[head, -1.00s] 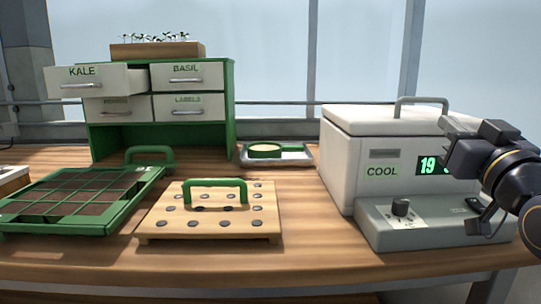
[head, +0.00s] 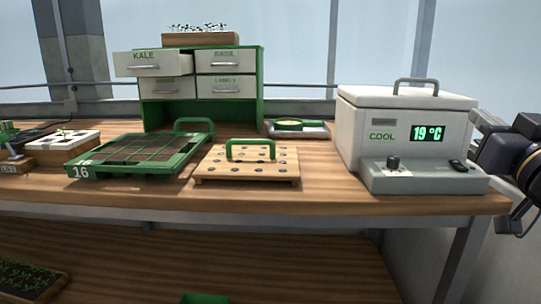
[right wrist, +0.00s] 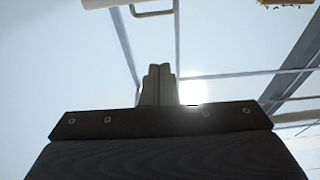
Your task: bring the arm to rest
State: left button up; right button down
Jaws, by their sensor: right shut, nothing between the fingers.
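My right gripper (head: 478,120) is at the right edge of the head view, just right of the white cool box (head: 362,125), apart from the table things. Its arm comes in from the right edge and is partly cut off. In the right wrist view its two fingers (right wrist: 159,86) are together with nothing between them, against bright window glass. My left gripper is not in view.
The wooden table (head: 330,203) holds a green seed tray (head: 84,172), a dibber board (head: 200,180) with a green handle, and a green drawer cabinet (head: 258,95) with the KALE drawer pulled out. A lower shelf (head: 250,255) lies below.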

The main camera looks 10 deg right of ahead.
jog(key=a+f+g+y, duration=0.2)
jog(key=a+f+g, duration=0.15)
jog(key=f, duration=0.75)
jog(key=a+f+g+y, duration=0.3)
jog(key=a+f, duration=0.2)
jog(key=f, duration=0.6)
jog(key=s+a+f+g+y, duration=0.1)
jog(key=s+a+f+g, duration=0.25)
jog(key=f, duration=0.25)
jog(key=s+a+f+n+g+y, duration=0.1)
jog(key=s+a+f+g, duration=0.1)
jog(key=s+a+f, duration=0.35)
jog(key=s+a+f+g+y, duration=0.2)
jog(key=s+f+g, duration=0.1)
jog(key=f, duration=0.5)
pick_arm(q)
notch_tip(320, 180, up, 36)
jog(key=p, duration=3.5)
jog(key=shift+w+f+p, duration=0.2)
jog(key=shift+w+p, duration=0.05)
jog(key=shift+p, duration=0.1)
pick_arm(e)
notch_tip(320, 180, up, 36)
jog(key=shift+w+d+h, duration=0.15)
jog(key=shift+w+h, duration=0.1)
jog(key=shift+h, duration=0.05)
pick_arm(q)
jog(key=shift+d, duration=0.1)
pick_arm(e)
jog(key=shift+f, duration=0.1)
